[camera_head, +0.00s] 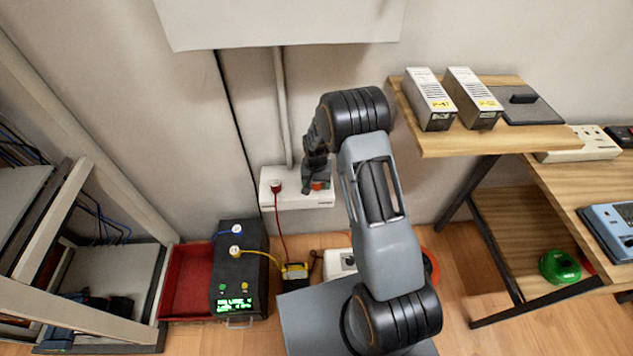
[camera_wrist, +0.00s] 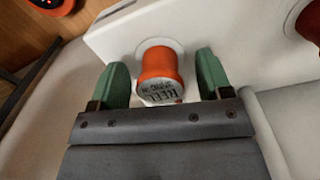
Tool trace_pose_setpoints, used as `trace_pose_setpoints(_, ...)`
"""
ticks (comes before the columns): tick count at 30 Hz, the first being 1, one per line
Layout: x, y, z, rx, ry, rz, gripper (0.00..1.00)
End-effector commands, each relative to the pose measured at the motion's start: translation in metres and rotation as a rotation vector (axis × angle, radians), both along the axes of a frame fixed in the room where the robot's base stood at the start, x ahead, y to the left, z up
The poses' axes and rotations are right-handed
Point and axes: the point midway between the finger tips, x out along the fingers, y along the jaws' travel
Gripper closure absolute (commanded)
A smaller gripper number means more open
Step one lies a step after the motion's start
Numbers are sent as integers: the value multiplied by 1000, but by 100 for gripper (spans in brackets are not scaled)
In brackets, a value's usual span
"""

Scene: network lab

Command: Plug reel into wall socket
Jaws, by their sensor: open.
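The white wall socket box (camera_head: 297,203) is low on the wall, and its face fills the upper part of the wrist view (camera_wrist: 115,38). An orange plug (camera_wrist: 158,68), with a label that seems to read "REEL" upside down, stands in one round socket of the box. It shows in part in the head view (camera_head: 318,185). My gripper (camera_wrist: 161,62) is open, with one green finger on each side of the plug and a small gap visible. The orange reel (camera_head: 432,266) is on the floor, mostly hidden behind my arm.
A red plug (camera_head: 276,186) with a red cord sits in the box's left socket. A black device (camera_head: 240,270) with a green display and a red bin (camera_head: 187,282) stand left. A wooden shelf (camera_head: 480,138) with white units is at right.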

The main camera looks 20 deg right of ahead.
Motion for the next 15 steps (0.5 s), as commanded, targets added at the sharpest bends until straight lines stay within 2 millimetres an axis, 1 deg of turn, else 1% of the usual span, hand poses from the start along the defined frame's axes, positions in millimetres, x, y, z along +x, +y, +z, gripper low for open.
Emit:
trace_pose_setpoints(8,0,0,3,0,0,0,28)
trace_pose_setpoints(11,1,0,12,0,-2,0,28)
trace_pose_setpoints(15,1,0,36,0,-3,0,28)
